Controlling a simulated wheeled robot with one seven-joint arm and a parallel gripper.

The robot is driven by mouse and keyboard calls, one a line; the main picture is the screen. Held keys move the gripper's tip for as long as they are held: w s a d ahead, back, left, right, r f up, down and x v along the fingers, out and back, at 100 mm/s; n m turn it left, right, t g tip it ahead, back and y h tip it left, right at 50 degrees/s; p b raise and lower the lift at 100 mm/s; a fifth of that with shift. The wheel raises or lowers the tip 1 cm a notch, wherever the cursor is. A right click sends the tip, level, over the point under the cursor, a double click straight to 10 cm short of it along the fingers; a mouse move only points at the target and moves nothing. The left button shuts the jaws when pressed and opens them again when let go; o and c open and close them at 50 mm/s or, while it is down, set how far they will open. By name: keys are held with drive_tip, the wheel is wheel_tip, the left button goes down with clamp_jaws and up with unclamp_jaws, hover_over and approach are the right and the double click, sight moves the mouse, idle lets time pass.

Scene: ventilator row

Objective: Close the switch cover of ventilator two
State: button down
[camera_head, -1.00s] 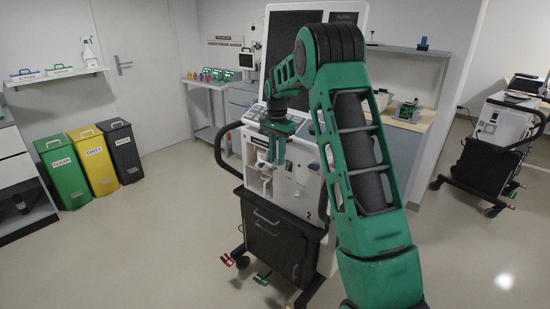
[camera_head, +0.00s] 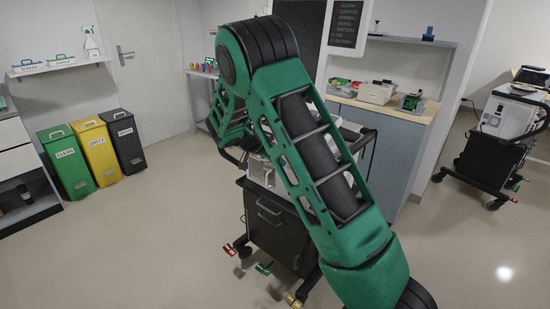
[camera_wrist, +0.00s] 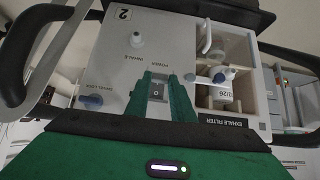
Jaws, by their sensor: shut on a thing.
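Ventilator two (camera_head: 272,217) stands in front of me in the head view, largely covered by my arm. In the wrist view its white panel (camera_wrist: 112,62) fills the picture, with a "2" label, an INHALE port and a POWER label. My gripper (camera_wrist: 160,88) is at the power switch below that label. Its two green fingers are shut on a small grey piece, the switch cover (camera_wrist: 157,87), which shows between them with a dark mark. How far the cover is swung is hard to tell. The head view hides my gripper behind the arm.
An open compartment with a white labelled filter (camera_wrist: 221,88) lies right of my gripper. A blue knob (camera_wrist: 91,101) is to the left. A dark handle bar (camera_wrist: 22,60) curves at the far left. A counter (camera_head: 385,107) stands behind the ventilator; floor to the left is clear.

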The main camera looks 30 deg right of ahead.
wheel_tip(320, 180, down, 6)
drive_tip(key=d+t+h, duration=0.2)
drive_tip(key=t+h, duration=0.1)
drive_tip(key=h, duration=0.6)
drive_tip(key=shift+w+d, duration=0.35)
drive_tip(key=shift+w, duration=0.1)
drive_tip(key=shift+d+f+h, duration=0.1)
drive_tip(key=shift+f+h, duration=0.05)
drive_tip(key=shift+h, duration=0.15)
drive_tip(key=c, duration=1.5)
unclamp_jaws()
drive_tip(key=v, duration=1)
drive_tip(key=shift+s+a+f, duration=0.1)
drive_tip(key=shift+a, duration=0.25)
